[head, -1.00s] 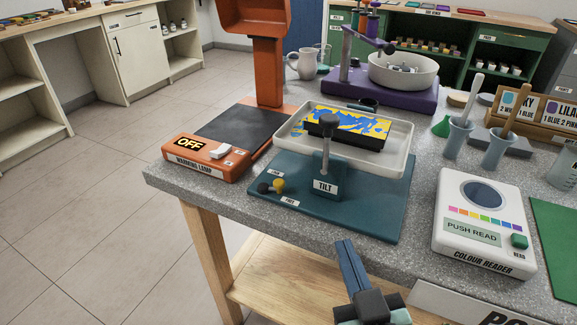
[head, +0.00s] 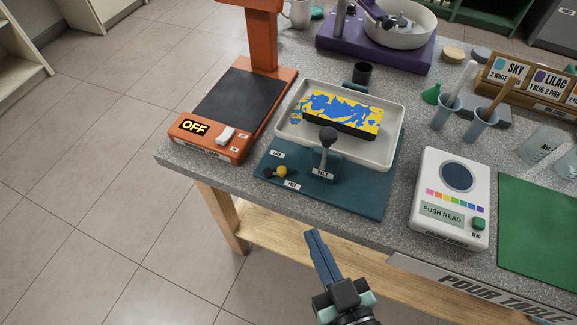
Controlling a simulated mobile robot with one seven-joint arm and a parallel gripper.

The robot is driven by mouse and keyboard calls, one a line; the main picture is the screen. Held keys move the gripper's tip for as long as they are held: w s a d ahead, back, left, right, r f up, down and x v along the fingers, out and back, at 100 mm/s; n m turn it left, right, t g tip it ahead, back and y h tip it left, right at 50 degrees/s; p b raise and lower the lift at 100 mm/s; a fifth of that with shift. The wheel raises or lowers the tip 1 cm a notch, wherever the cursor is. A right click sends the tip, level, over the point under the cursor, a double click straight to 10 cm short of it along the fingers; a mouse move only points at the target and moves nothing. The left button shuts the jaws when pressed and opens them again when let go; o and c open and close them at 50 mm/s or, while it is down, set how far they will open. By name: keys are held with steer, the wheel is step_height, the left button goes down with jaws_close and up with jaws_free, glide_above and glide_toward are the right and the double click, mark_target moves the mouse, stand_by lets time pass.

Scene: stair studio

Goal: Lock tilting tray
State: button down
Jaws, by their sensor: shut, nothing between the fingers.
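The tilting tray (head: 388,150) is a white shallow tray on a teal base (head: 355,198). A dark block (head: 340,112) with a yellow and blue poured top sits in it. A grey tilt lever (head: 327,150) with a dark knob stands upright at the tray's front, above a TILT label. A small lock lever with a yellow knob (head: 282,171) and a dark end lies at the base's left front, between two small labels, one reading FREE; the other is too small to read surely. My gripper (head: 313,236) is shut and empty, in front of the table edge, apart from the tray.
An orange warming lamp (head: 209,141) reading OFF stands left of the tray. A white colour reader (head: 452,195) and a green mat (head: 540,225) are to the right. A dark cup (head: 362,73) stands behind the tray. The floor at the left is clear.

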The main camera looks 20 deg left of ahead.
mark_target(296, 183)
stand_by(0.3)
steer(key=p+x, duration=0.2)
steer(key=x, duration=1.2)
steer(key=shift+w+d+b, duration=0.2)
steer(key=shift+w+b, duration=0.15)
steer(key=shift+b, duration=0.45)
steer(key=shift+w+f+b, duration=0.2)
steer(key=shift+w+b, duration=0.25)
steer(key=shift+b, duration=0.65)
steer(key=shift+w+d+b, duration=0.1)
steer(key=shift+w+b, duration=0.35)
steer(key=shift+b, duration=0.45)
steer(key=shift+w+a+r+b, duration=0.1)
steer(key=shift+w+b, duration=0.4)
steer(key=shift+b, duration=0.25)
steer(key=shift+w+a+r+b, duration=0.1)
steer(key=shift+w+b, duration=0.4)
steer(key=shift+b, duration=0.2)
